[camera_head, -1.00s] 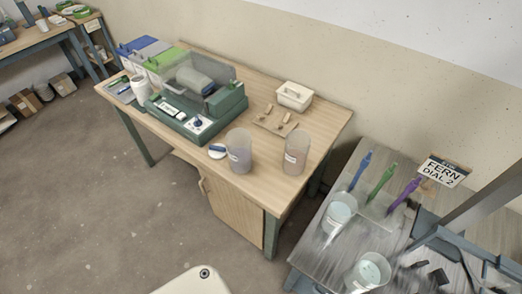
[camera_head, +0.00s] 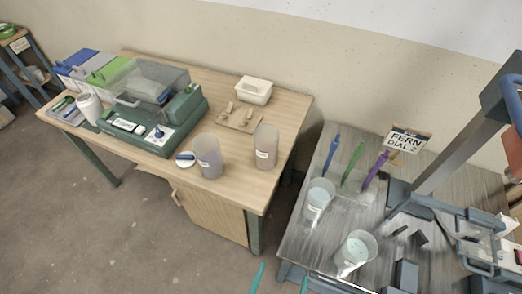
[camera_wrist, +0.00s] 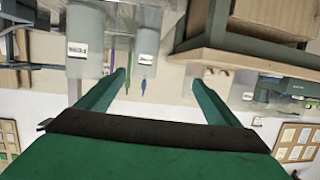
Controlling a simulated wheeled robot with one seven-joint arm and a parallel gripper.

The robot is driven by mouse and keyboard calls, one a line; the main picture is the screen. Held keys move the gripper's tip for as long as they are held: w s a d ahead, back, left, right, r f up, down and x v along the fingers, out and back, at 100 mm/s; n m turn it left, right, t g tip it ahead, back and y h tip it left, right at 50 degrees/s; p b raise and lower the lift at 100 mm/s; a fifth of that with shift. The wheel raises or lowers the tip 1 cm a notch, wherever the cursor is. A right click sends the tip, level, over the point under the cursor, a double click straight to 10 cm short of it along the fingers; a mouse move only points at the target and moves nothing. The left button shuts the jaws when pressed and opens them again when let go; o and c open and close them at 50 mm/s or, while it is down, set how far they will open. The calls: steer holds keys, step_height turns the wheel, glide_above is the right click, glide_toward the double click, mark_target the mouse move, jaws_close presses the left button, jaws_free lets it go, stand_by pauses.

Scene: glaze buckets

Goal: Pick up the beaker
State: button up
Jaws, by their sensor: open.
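Several beaker-like vessels are in the head view, and I cannot tell which one is meant. A grey cup (camera_head: 208,156) and a pinkish cup (camera_head: 266,147) stand upright on the wooden table. Two clear beakers, one farther back (camera_head: 319,200) and one nearer (camera_head: 355,252), stand upright on the grey bench with pale contents. My gripper (camera_head: 281,279) shows as two teal fingers at the bottom edge. In the wrist view, which looks upside down, my gripper (camera_wrist: 157,76) is open and empty; two labelled vessels, left (camera_wrist: 86,40) and right (camera_wrist: 146,42), appear beyond it.
Blue, green (camera_head: 353,164) and purple pens stand behind the clear beakers, beside a "FERN DIAL 2" sign (camera_head: 405,140). A grey metal frame (camera_head: 455,125) stands at right. The wooden table (camera_head: 240,188) holds a green machine (camera_head: 150,115) and a white box (camera_head: 254,90). Floor at left is clear.

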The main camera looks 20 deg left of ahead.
steer(key=w+a+f+y, duration=0.1)
steer(key=w+a+f, duration=0.15)
steer(key=w, duration=0.65)
steer(key=n+g+y, duration=0.2)
steer(key=n+y, duration=0.1)
steer(key=n, duration=0.1)
glide_toward(266, 155)
steer(key=w+f, duration=0.2)
steer(key=w, duration=0.1)
steer(key=shift+w+a+r, duration=0.15)
steer(key=shift+w+a, duration=0.35)
steer(key=shift+a, duration=0.15)
steer(key=x, duration=0.4)
steer(key=shift+w+a, duration=0.2)
steer(key=shift+w, duration=0.15)
steer(key=shift+f+x, duration=0.2)
steer(key=shift+x, duration=1.15)
steer(key=shift+f+x, duration=0.2)
steer(key=shift+x, duration=1.15)
steer(key=shift+s, duration=0.15)
steer(key=shift+r, duration=0.1)
steer(key=c, duration=1.6)
steer(key=shift+o, duration=0.2)
